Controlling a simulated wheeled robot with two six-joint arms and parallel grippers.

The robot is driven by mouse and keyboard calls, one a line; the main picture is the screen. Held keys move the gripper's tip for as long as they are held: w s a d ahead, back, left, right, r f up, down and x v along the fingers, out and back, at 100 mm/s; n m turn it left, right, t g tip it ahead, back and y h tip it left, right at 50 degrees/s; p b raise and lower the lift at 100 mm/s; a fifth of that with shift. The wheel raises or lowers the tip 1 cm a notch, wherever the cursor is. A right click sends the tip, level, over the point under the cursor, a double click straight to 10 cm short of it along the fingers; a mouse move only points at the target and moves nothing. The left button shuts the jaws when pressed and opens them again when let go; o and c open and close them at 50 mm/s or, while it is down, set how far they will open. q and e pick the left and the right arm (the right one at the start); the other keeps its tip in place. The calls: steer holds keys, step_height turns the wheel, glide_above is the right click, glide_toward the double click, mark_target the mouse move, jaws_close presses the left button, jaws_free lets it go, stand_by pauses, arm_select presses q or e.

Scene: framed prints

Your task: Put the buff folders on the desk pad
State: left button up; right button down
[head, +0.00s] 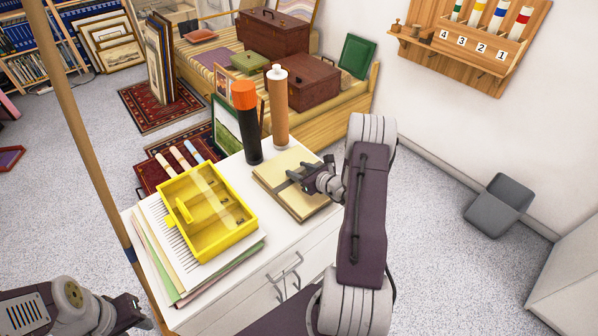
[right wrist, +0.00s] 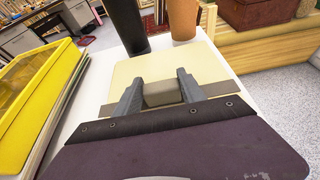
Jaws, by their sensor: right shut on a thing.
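The buff folders (head: 275,172) form a flat stack on the right part of the white cabinet top, with a grey band across them. In the right wrist view the folders (right wrist: 150,65) lie under the fingers. My right gripper (head: 300,178) is over the stack. In the right wrist view its two fingers (right wrist: 159,82) are shut on a small grey-tan block on the band. I cannot tell whether the stack is lifted at all. My left gripper (head: 140,312) is at the lower left, away from the folders; its jaws are unclear. I cannot make out a desk pad.
A yellow box (head: 210,240) sits on papers and files left of the folders. A black tube with an orange cap (head: 248,130) and a brown tube (head: 278,110) stand behind them. A wooden pole (head: 85,135) rises at the left.

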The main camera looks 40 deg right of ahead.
steer(key=shift+r, duration=0.15)
steer(key=c, duration=0.7)
jaws_free()
steer(key=shift+f, duration=0.2)
steer(key=shift+r, duration=0.1)
